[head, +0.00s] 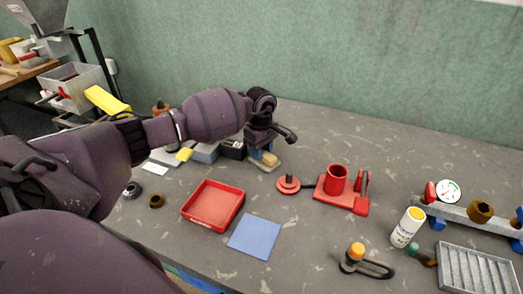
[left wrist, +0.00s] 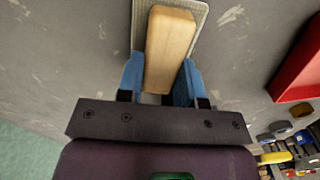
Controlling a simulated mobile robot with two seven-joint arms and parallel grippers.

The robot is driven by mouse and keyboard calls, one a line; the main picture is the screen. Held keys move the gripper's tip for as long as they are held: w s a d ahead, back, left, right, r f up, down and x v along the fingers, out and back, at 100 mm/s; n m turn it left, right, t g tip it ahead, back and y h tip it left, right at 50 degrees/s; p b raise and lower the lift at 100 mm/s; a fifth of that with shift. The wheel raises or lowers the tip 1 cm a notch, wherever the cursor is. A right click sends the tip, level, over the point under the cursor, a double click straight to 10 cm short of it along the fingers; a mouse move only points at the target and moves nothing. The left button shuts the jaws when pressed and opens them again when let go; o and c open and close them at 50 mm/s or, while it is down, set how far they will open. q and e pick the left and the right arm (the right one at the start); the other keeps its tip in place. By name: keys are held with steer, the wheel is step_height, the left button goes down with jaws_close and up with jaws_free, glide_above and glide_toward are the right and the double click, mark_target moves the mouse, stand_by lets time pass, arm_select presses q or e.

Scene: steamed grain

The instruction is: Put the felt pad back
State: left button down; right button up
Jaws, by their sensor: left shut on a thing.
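The felt pad seems to be the light grey pad (left wrist: 200,14) with a wooden grip block on it. In the head view the pad (head: 264,167) is at the far middle of the bench, below my left gripper (head: 264,154). In the left wrist view my left gripper (left wrist: 163,84) has its blue fingers shut on the sides of the wooden block (left wrist: 170,45). I cannot tell whether the pad touches the bench. The near end of the pad is partly hidden by the fingers. My right gripper is not in view.
A red tray (head: 185,213) and a flat blue square (head: 253,237) lie nearer the front. A red stand with a cup (head: 337,180) is right of the pad. Grey boxes (head: 205,153) stand left of it. A white bottle (head: 405,230) and metal grate (head: 475,270) are at right.

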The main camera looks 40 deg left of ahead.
arm_select(q)
steer(key=shift+f, duration=0.15)
steer(key=c, duration=0.8)
jaws_free()
steer(key=shift+r, duration=0.45)
steer(key=r, duration=1.1)
steer(key=shift+a+r, duration=0.2)
steer(key=shift+r, duration=0.05)
steer(key=shift+w, duration=0.1)
steer(key=shift+r, duration=0.1)
